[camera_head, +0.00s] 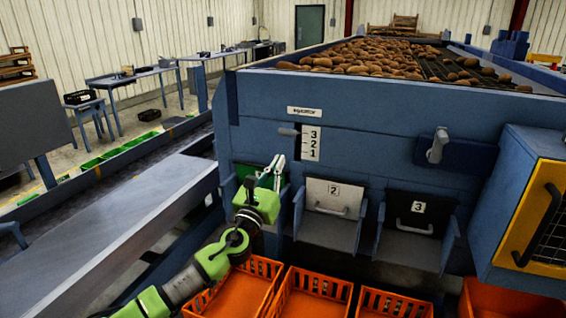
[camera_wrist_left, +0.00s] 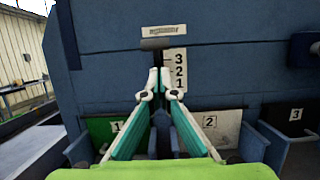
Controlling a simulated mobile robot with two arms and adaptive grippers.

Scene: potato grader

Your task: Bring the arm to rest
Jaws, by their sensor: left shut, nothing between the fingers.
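My left gripper (camera_head: 272,170) is in front of the blue grader, over the left chute and just below the number scale. In the left wrist view its two fingers (camera_wrist_left: 161,80) come together at the tips, shut with nothing between them. The grey lever knob (camera_head: 289,132) sits left of the 3-2-1 scale (camera_head: 311,143); in the left wrist view the lever (camera_wrist_left: 156,44) lies above the fingertips, apart from them in that picture. My green and grey left arm reaches up from the bottom left. My right gripper is not in view.
Chute flaps numbered 2 (camera_head: 333,198) and 3 (camera_head: 411,210) stand right of my gripper. Orange crates (camera_head: 312,292) line the floor below. A yellow-framed box (camera_head: 535,215) juts out at right. Potatoes (camera_head: 380,55) lie on top. A grey conveyor (camera_head: 110,225) runs along the left.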

